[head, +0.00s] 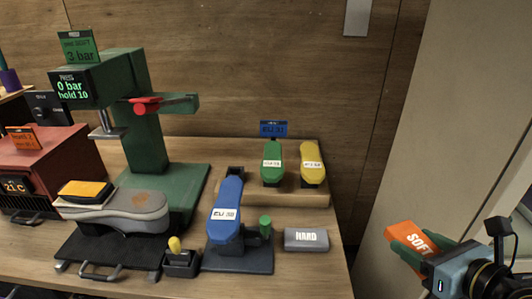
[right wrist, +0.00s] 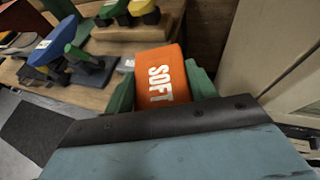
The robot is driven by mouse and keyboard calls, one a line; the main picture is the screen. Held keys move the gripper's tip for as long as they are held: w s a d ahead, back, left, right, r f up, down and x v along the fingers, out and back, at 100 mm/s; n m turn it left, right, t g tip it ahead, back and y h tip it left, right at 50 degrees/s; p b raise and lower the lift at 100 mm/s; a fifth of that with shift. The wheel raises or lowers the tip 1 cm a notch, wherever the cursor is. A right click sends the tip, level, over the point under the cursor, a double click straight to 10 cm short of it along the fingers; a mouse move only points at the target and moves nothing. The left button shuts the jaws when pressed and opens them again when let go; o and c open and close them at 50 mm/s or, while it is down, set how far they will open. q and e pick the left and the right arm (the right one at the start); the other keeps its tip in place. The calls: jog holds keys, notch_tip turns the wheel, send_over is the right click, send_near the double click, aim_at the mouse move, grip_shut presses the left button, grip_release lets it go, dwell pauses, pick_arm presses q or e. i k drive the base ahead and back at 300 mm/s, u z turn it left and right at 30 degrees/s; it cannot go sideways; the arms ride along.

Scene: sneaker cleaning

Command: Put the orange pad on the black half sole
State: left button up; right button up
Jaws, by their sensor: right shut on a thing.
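The orange pad (head: 412,238), marked SOFT, is held in my right gripper (head: 410,250) at the right, off the table's right side. The right wrist view shows the pad (right wrist: 162,77) between the two green fingers, which are shut on it. I cannot pick out the black half sole for certain. A blue shoe form (head: 227,205) stands on a dark stand in the middle of the table, with a small black part (head: 235,173) at its far end. My right gripper is well to the right of it. My left gripper is not in view.
A grey block marked HARD (head: 306,239) lies near the table's right edge. Green (head: 272,165) and yellow (head: 312,165) forms stand on a wooden riser behind. A green press (head: 140,120) and a black tray (head: 95,258) bearing a grey sole are at left. A pale wall (head: 460,90) is at right.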

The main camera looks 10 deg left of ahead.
aim_at(82, 188)
jog(key=z, duration=2.45)
jog(key=k, duration=1.6)
jog(key=u, duration=2.65)
jog(key=i, duration=1)
jog(key=u, duration=0.05)
